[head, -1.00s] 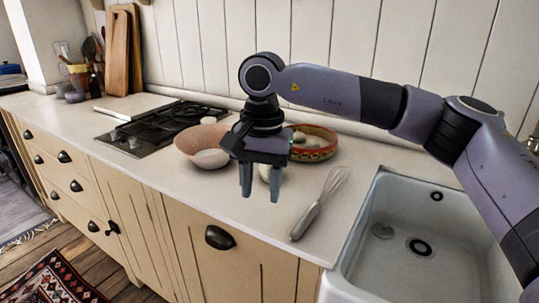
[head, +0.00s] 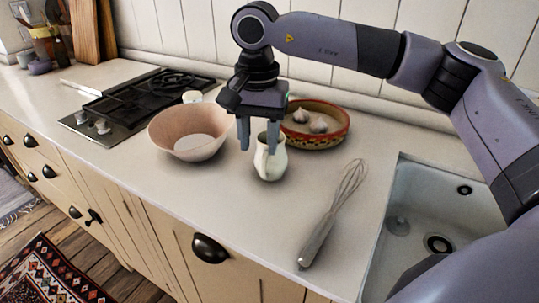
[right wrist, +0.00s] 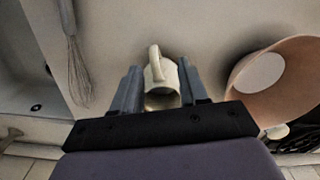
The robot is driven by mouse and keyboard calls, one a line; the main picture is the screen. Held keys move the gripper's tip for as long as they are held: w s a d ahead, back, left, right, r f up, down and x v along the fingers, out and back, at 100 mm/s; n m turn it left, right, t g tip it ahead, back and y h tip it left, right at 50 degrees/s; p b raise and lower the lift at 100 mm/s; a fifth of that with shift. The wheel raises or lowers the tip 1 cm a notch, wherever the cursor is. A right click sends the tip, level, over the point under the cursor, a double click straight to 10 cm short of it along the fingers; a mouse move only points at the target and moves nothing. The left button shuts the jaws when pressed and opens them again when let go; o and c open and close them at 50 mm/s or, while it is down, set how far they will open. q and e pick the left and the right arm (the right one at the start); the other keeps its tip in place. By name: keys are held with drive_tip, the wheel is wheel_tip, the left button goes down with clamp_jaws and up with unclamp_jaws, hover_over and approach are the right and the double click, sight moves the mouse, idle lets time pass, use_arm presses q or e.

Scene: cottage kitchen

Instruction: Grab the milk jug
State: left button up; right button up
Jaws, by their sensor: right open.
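The milk jug (head: 270,160) is a small cream jug standing upright on the counter, between the pink bowl and the patterned dish. My right gripper (head: 258,143) points down over it, with its open fingers partly in front of the jug's top in the head view. In the right wrist view the jug (right wrist: 161,78) shows between the two spread fingers of the gripper (right wrist: 157,85), its handle towards the top of the picture. I cannot see the fingers touching it. My left gripper is not in view.
A pink bowl (head: 166,138) stands left of the jug. A patterned dish (head: 325,138) holding garlic bulbs is behind it to the right. A whisk (head: 330,222) lies to the right, before the white sink (head: 415,190). A stove (head: 125,112) is further left.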

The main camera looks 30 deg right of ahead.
sight(264, 158)
drive_tip(key=f, duration=0.3)
drive_tip(key=d+f+p, duration=0.1)
drive_tip(key=shift+s+f, duration=0.2)
drive_tip(key=shift+f, duration=0.6)
drive_tip(key=shift+w, duration=0.1)
clamp_jaws()
